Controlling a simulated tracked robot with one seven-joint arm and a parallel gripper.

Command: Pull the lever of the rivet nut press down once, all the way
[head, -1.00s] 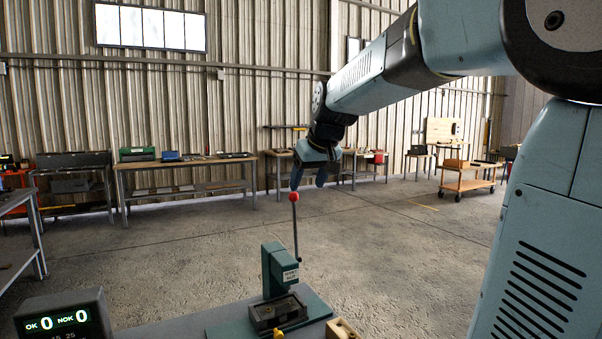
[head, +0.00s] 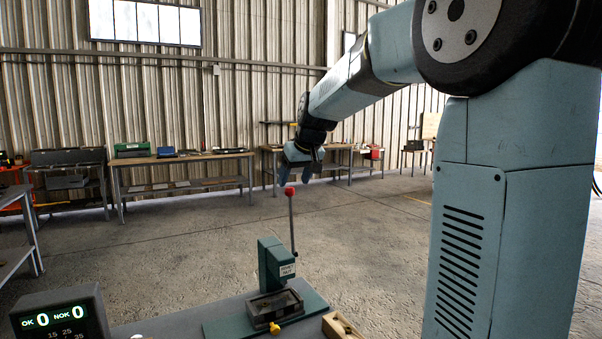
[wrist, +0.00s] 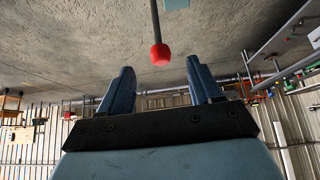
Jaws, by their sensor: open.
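The rivet nut press (head: 272,268) is a green machine on a green base at the front of the bench. Its lever (head: 292,225) is a thin dark rod standing nearly upright, with a red knob (head: 290,191) on top. My gripper (head: 296,178) is open and empty, just above the knob in the head view. In the wrist view the red knob (wrist: 160,55) lies beyond the fingertips, roughly between the two blue fingers (wrist: 157,75). The knob is not between the jaws, and I see no contact.
A counter display (head: 62,318) reading OK 0, NOK 0 stands at the bench's left. Workbenches (head: 185,160) line the far wall.

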